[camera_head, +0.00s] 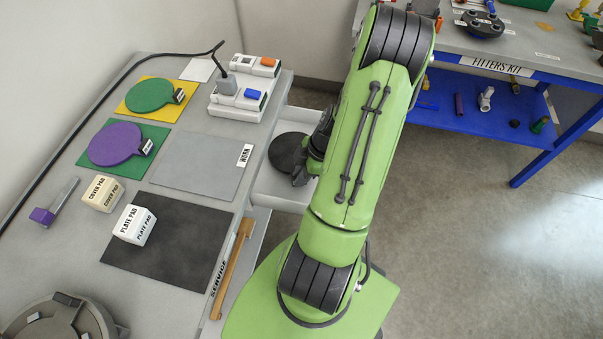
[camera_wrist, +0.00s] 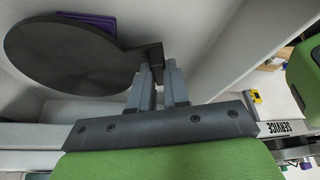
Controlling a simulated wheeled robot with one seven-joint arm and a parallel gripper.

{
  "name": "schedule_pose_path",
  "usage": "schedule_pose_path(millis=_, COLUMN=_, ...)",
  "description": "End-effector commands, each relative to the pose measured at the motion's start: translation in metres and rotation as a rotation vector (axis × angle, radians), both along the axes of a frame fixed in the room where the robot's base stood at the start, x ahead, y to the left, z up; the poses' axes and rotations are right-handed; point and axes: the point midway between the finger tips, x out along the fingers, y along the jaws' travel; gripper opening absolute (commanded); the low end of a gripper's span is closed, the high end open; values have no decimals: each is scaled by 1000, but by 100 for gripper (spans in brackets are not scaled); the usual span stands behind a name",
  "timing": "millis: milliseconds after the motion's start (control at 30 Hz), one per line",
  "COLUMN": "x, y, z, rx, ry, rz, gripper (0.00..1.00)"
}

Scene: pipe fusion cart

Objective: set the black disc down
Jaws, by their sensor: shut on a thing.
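The black disc (camera_head: 287,153) is in my gripper (camera_head: 304,172) over the open white drawer (camera_head: 272,190) at the cart's right side. In the wrist view the disc (camera_wrist: 72,58) fills the upper left, and my gripper's fingers (camera_wrist: 158,76) are shut at its short tab (camera_wrist: 150,54). Whether the disc touches the drawer floor cannot be told. A grey mat (camera_head: 192,168) labelled WORN lies bare on the cart top, left of the drawer.
A purple thing (camera_wrist: 97,19) shows partly behind the disc. The cart top holds a green disc (camera_head: 150,94) on yellow, a purple disc (camera_head: 115,143) on green, two labelled pads and a black mat (camera_head: 175,255). A blue-shelved bench (camera_head: 470,105) stands right.

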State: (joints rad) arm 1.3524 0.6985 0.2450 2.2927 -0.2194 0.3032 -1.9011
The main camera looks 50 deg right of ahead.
Motion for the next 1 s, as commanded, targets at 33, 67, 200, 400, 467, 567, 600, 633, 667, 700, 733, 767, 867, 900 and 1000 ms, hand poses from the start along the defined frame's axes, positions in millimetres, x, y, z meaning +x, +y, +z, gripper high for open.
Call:
schedule_pose_path(millis=33, x=0, y=0, z=-2, rx=-1, ry=-1, rz=1, gripper=0)
schedule_pose_path(millis=67, x=0, y=0, z=-3, rx=-1, ry=-1, rz=1, gripper=0)
schedule_pose_path(millis=200, x=0, y=0, z=-2, rx=0, ry=0, rz=0, gripper=23)
schedule_pose_path(millis=400, x=0, y=0, z=-2, rx=0, ry=0, rz=0, gripper=41)
schedule_pose_path(millis=467, x=0, y=0, z=-2, rx=0, ry=0, rz=0, gripper=41)
schedule_pose_path(millis=567, x=0, y=0, z=-2, rx=0, ry=0, rz=0, gripper=41)
schedule_pose_path(millis=600, x=0, y=0, z=-1, rx=0, ry=0, rz=0, gripper=41)
schedule_pose_path(millis=633, x=0, y=0, z=1, rx=0, ry=0, rz=0, gripper=41)
schedule_pose_path(millis=667, x=0, y=0, z=3, rx=0, ry=0, rz=0, gripper=41)
schedule_pose_path(millis=700, x=0, y=0, z=8, rx=0, ry=0, rz=-1, gripper=41)
schedule_pose_path(millis=733, x=0, y=0, z=12, rx=1, ry=1, rz=-1, gripper=41)
schedule_pose_path(millis=767, x=-1, y=0, z=17, rx=0, ry=2, rz=-1, gripper=41)
schedule_pose_path(millis=867, x=-8, y=-10, z=42, rx=-9, ry=0, rz=-4, gripper=41)
schedule_pose_path(millis=900, x=-12, y=-14, z=53, rx=-8, ry=0, rz=-5, gripper=41)
schedule_pose_path(millis=1000, x=-19, y=-21, z=79, rx=-7, ry=0, rz=-3, gripper=41)
